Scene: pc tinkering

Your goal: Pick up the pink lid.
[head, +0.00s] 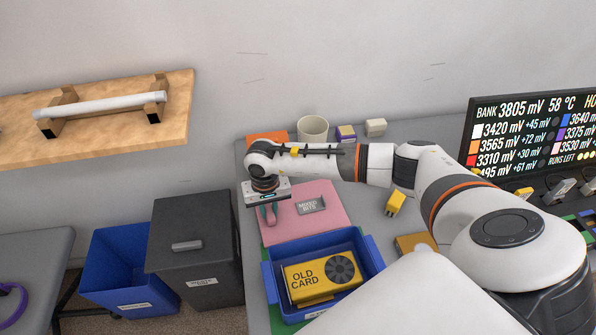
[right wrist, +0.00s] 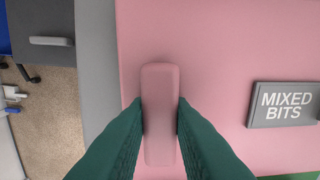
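The pink lid (head: 318,222) is a flat pink panel with a grey "MIXED BITS" plate (head: 311,205) on it, lying behind the blue tray. A raised pink handle (right wrist: 160,125) runs along its left part in the right wrist view. My right gripper (head: 268,215) is over the lid's left part. Its green fingers (right wrist: 160,110) are on both sides of the handle and appear to touch it, so it looks shut on the lid's handle. The lid looks level; what lies under it is hidden. My left gripper is not in view.
A blue tray (head: 372,262) holding a yellow "OLD CARD" (head: 318,283) stands just in front of the lid. A cream cup (head: 312,129) and small boxes stand behind it. A dark lidded bin (head: 190,230) and a blue bin (head: 122,265) stand left of the table.

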